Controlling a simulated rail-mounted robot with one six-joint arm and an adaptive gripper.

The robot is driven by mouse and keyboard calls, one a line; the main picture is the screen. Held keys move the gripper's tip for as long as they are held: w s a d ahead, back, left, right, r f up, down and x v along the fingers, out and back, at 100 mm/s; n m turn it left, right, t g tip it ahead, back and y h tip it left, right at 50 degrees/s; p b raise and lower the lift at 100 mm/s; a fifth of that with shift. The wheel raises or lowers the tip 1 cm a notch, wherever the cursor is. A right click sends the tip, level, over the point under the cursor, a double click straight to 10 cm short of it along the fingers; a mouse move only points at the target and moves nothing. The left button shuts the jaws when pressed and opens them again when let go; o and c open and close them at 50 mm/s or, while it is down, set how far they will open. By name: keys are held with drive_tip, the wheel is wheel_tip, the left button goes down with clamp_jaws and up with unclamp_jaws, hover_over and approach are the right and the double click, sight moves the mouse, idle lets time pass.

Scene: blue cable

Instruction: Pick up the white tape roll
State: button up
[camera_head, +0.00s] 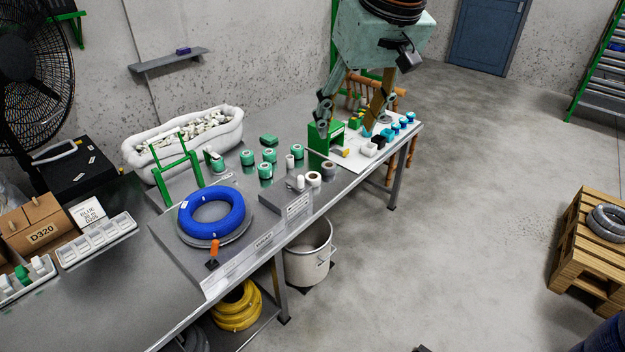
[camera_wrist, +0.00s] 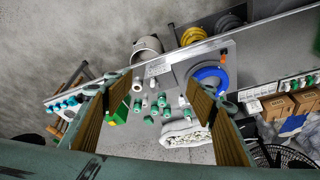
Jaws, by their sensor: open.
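The white tape roll (camera_head: 313,179) sits near the front edge of the grey bench in the head view, beside a white cylinder (camera_head: 300,182) and a grey-brown roll (camera_head: 328,168). In the wrist view, a small white roll (camera_wrist: 137,86) shows between the fingers among the green rolls; I cannot tell for sure that it is the same one. My gripper (camera_head: 348,112) hangs above the right end of the bench, to the right of and above the tape roll. Its two fingers are wide apart and empty, and they also frame the wrist view (camera_wrist: 158,85).
Several green rolls (camera_head: 269,155) stand behind the tape roll. A green block-like stand (camera_head: 319,140) and a white board (camera_head: 352,160) with small parts lie to the right. A blue cable coil (camera_head: 211,212) lies to the left. A white bucket (camera_head: 309,256) stands below the bench edge.

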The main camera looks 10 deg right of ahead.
drive_tip(key=w+f+p, duration=0.1)
drive_tip(key=w+f, duration=0.6)
drive_tip(key=w, duration=0.6)
drive_tip(key=w+f, duration=0.6)
drive_tip(key=w, duration=0.6)
drive_tip(key=w+d+f, duration=0.1)
drive_tip(key=w+f, duration=0.5)
drive_tip(key=f, duration=0.3)
drive_tip(key=w+d+f+n+p, duration=0.1)
drive_tip(key=w+f, duration=0.5)
drive_tip(key=f, duration=0.2)
drive_tip(key=w+d+f, duration=0.2)
drive_tip(key=w+f, duration=0.4)
drive_tip(key=f, duration=0.3)
drive_tip(key=shift+f, duration=0.3)
drive_tip(key=shift+f, duration=0.15)
approach(313, 177)
drive_tip(key=shift+s+a+f, duration=0.15)
drive_tip(key=shift+a+f, duration=0.05)
drive_tip(key=shift+f, duration=0.5)
drive_tip(key=shift+s+a+f, duration=0.2)
drive_tip(key=shift+f, duration=0.55)
drive_tip(key=shift+f, duration=0.1)
drive_tip(key=shift+w+b+x, duration=0.2)
drive_tip(key=shift+b+x, duration=0.1)
drive_tip(key=shift+x, duration=2.15)
